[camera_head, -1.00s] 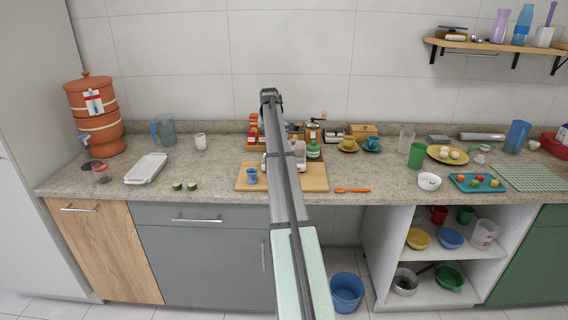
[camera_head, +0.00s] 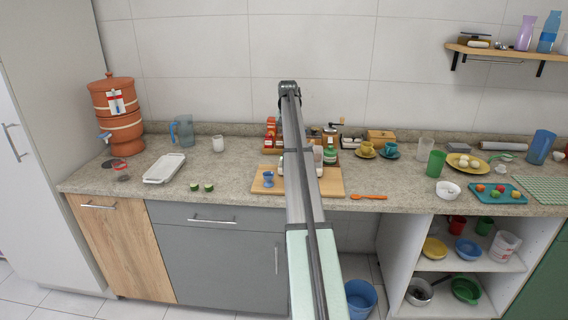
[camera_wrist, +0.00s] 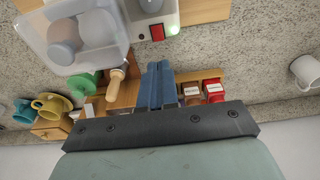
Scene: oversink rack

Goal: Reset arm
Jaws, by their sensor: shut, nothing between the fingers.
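My gripper (camera_wrist: 160,68) shows in the wrist view as two blue-grey fingers side by side, shut and empty. It is over the back part of the counter, near small spice jars (camera_wrist: 203,90) and a wooden-handled grinder (camera_wrist: 116,80). Whether the fingertips touch anything cannot be told. In the head view my arm rises up the middle to a dark joint in front of the tiled wall, and the gripper is hidden behind it. A clear container with grey round shapes (camera_wrist: 75,40) and a white appliance with a red switch (camera_wrist: 157,32) are close by in the wrist view.
The counter (camera_head: 235,170) holds a cutting board (camera_head: 330,183), a blue egg cup (camera_head: 268,179), a white tray (camera_head: 164,168), a clay dispenser (camera_head: 118,115) and several cups. A wall shelf (camera_head: 510,50) is at the upper right. A blue bucket (camera_head: 360,298) stands on the floor.

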